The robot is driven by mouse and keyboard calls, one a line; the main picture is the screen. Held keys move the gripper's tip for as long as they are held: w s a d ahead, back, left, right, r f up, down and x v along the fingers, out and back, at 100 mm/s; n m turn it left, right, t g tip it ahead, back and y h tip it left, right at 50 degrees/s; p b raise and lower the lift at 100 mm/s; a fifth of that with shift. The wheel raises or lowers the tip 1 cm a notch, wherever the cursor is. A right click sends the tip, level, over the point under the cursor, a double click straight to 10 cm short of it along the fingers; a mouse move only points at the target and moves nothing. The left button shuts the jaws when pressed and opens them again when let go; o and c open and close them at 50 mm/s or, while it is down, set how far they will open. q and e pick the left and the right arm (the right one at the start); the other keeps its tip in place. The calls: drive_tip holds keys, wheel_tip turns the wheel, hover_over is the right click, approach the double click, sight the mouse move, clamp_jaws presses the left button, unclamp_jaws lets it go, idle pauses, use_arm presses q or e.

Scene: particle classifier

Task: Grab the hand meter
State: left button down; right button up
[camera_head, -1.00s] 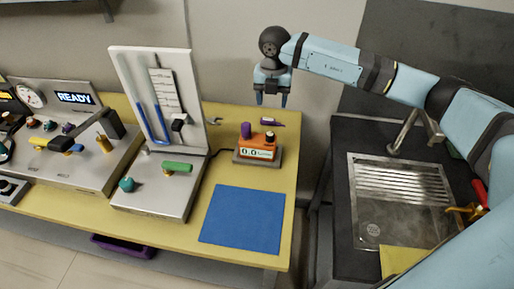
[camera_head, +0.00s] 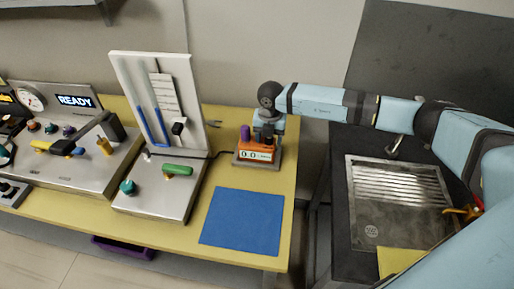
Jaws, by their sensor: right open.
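The hand meter, an orange device with a display reading 0.0 (camera_head: 256,156), sits in a grey base on the yellow table, behind the blue mat. A purple knob (camera_head: 245,133) stands at its left top. My right gripper (camera_head: 266,136) points down right at the meter's top right side and partly covers it. Its jaws are open, and I cannot tell whether the fingers touch the meter. My left gripper is not in view.
A blue mat (camera_head: 242,222) lies flat at the table's front right. A metal panel with a manometer board (camera_head: 157,100) stands left of the meter, and a control console (camera_head: 70,160) further left. A sink (camera_head: 400,205) is at the right. A wrench (camera_head: 213,123) lies behind.

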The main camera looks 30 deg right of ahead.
clamp_jaws()
idle(0.4)
